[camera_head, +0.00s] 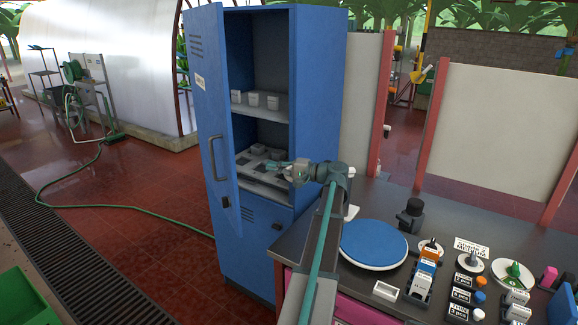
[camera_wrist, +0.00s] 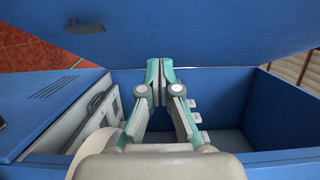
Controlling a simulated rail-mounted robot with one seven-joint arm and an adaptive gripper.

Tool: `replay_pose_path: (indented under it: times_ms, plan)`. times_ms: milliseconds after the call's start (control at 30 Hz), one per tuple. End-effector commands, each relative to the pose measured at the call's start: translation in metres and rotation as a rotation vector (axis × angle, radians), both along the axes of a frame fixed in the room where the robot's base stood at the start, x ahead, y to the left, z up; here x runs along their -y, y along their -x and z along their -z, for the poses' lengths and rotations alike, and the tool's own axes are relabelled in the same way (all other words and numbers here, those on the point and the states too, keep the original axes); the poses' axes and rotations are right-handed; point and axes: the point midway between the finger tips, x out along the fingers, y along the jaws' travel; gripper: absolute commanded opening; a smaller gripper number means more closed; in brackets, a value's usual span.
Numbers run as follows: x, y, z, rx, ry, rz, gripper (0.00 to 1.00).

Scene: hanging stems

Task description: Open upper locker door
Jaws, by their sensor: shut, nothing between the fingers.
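The blue locker (camera_head: 323,60) stands left of the bench. Its upper door (camera_head: 208,60) is swung wide open toward the left, and its grey handle (camera_head: 217,158) is on the outer face. The upper compartment is exposed. My gripper (camera_head: 250,162) reaches into the opening from the right, with its fingers pointing left toward the door's inner side. In the wrist view my gripper (camera_wrist: 160,80) has its fingertips together and empty, close to the blue door panel (camera_wrist: 200,35). I cannot tell whether they touch it. The lower door (camera_head: 262,225) is shut.
A shelf (camera_head: 262,112) inside holds several small white pots. Flat dark and grey items lie on the compartment floor. A bench (camera_head: 300,237) with a blue round plate (camera_head: 373,244) and labelled items is at the right. A green hose (camera_head: 110,207) lies on the red floor.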

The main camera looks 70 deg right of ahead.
Motion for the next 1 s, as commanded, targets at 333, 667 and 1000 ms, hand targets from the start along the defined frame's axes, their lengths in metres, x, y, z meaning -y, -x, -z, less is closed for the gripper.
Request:
replay_pose_path:
  times_ms: [333, 667, 1000]
  plan:
    - [-0.007, -0.07, -0.003, 0.0, -0.001, -0.003, 0.0]
    - [-0.034, -0.102, -0.002, 0.0, 0.0, -0.001, 0.0]
    - [-0.039, -0.107, 0.0, 0.0, 0.0, 0.001, 0.0]
